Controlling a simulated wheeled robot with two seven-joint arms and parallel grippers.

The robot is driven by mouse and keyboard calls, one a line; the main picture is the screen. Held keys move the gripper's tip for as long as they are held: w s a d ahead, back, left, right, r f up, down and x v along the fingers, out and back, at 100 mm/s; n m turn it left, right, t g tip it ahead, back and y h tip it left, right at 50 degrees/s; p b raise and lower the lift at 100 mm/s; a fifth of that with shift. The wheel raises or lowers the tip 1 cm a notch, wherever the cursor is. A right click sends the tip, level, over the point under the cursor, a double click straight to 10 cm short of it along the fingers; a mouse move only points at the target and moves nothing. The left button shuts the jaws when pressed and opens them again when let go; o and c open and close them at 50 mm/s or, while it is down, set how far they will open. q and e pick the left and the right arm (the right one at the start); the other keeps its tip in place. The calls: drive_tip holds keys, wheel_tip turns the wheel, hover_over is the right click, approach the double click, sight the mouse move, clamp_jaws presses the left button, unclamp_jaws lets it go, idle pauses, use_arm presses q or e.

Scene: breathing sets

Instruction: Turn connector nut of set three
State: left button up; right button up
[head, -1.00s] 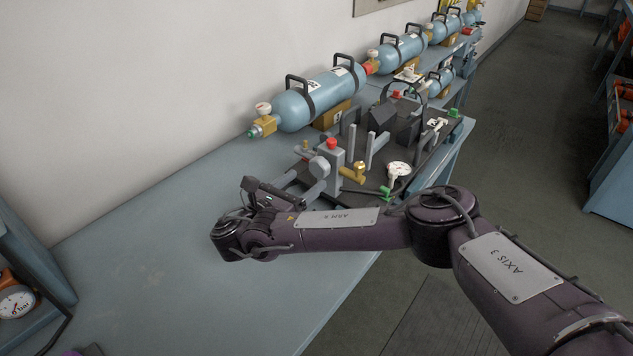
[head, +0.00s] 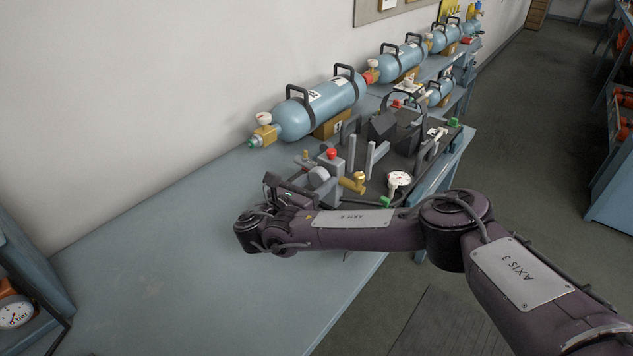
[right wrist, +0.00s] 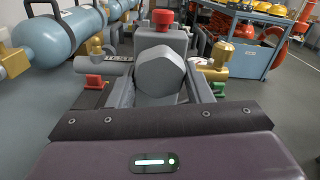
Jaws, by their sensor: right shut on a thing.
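A large grey rounded nut (right wrist: 160,77) sits on the front of a grey block topped by a red knob (right wrist: 163,18). I take it for the connector nut; no set number is readable on it. It also shows in the head view (head: 319,177), partly hidden by my gripper. My right gripper (right wrist: 161,92) has one finger on each side of the nut and is shut on it. In the head view my right gripper (head: 308,189) reaches in from the front left of the block. My left gripper is not in view.
The block stands on a dark plate with a brass fitting (head: 353,183), a white gauge (head: 399,180) and grey posts. A blue cylinder (head: 320,107) lies behind along the wall. The bench (head: 150,240) is clear at the left front.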

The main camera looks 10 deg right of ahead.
drive_tip(key=shift+c, duration=0.4)
drive_tip(key=m+b, duration=0.2)
drive_tip(key=m, duration=0.1)
drive_tip(key=shift+w+f+m, duration=0.1)
drive_tip(key=shift+f+m, duration=0.05)
drive_tip(key=shift+m, duration=0.25)
drive_tip(key=shift+a+m+b, duration=0.1)
drive_tip(key=shift+m+b, duration=1)
drive_tip(key=shift+m, duration=0.4)
drive_tip(key=o, duration=1)
